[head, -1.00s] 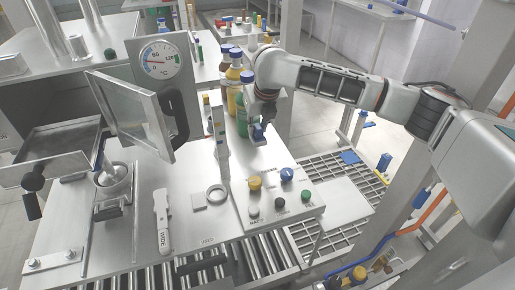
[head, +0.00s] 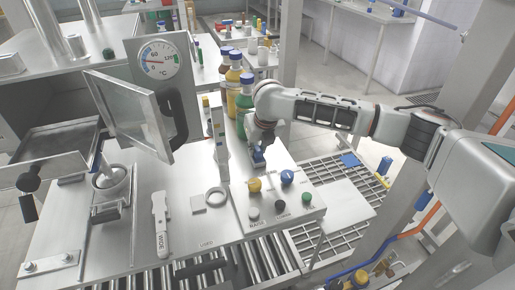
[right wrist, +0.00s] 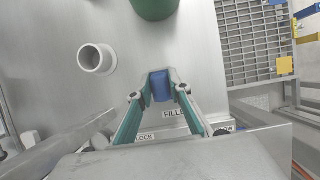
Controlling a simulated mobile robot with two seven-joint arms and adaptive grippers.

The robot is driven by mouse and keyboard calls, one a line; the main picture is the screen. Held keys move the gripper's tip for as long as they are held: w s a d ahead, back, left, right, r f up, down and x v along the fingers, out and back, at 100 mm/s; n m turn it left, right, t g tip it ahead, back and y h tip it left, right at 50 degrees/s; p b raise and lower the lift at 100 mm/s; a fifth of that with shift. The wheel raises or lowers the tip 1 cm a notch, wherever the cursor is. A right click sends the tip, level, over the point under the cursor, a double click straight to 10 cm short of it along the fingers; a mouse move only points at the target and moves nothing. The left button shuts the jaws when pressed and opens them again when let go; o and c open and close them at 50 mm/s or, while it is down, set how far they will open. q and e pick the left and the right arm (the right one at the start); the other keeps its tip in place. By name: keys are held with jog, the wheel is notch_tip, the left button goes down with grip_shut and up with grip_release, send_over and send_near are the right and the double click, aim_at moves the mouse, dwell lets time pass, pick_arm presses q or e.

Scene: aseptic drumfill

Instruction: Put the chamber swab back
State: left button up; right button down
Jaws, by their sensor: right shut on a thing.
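My right gripper (right wrist: 160,90) is shut on a small blue block (right wrist: 160,86), apparently the grip of the chamber swab. The rest of the swab is hidden below it. In the head view the blue piece (head: 257,157) shows under the right gripper, above the grey panel with the coloured knobs. In the right wrist view a white open tube (right wrist: 97,58) stands to the left of the fingertips, apart from them. My left gripper is not in view.
Bottles with blue caps (head: 233,90) stand behind the right gripper.

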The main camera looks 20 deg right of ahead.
jog(key=c, duration=1.8)
grip_release()
jog(key=shift+c, duration=0.2)
jog(key=shift+r, duration=0.1)
jog(key=p+v, duration=0.2)
jog(key=v, duration=1)
